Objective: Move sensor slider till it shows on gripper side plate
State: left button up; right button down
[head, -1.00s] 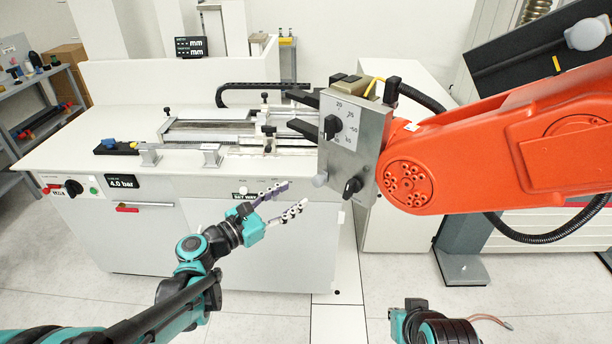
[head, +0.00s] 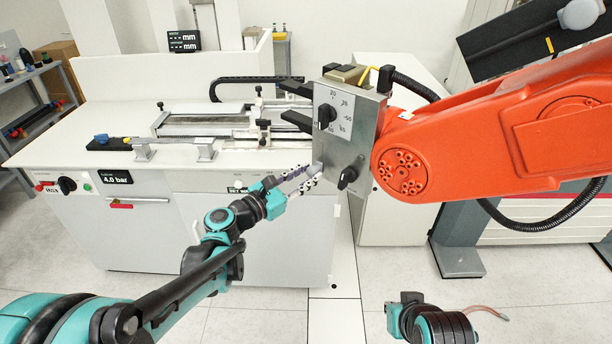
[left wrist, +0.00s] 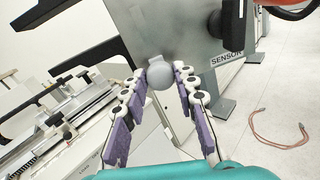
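The grey gripper side plate (head: 345,130) hangs at the end of the orange arm, with a black dial knob (head: 325,115) and a lower black knob (head: 347,178) on its face. A rounded light-grey knob, apparently the sensor slider (left wrist: 160,76), sits at the plate's lower left edge; a SENSOR label (left wrist: 227,58) shows to its right in the left wrist view. My left gripper (head: 315,172) is at this edge. Its fingers are apart, one on each side of the grey knob; whether they touch it is unclear.
The orange arm (head: 500,140) fills the right side. Behind the plate stands a white bench (head: 70,150) with a testing machine (head: 200,130) and a 4.0 bar display (head: 115,177). A pinkish hose (left wrist: 275,135) lies on the floor. Open floor lies in front.

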pick_arm(q)
grip_shut()
jog(key=shift+r+p, duration=0.35)
jog(key=shift+r, duration=0.05)
jog(key=shift+f, duration=0.1)
jog(key=o, duration=1)
grip_release()
jog(key=v, duration=1.2)
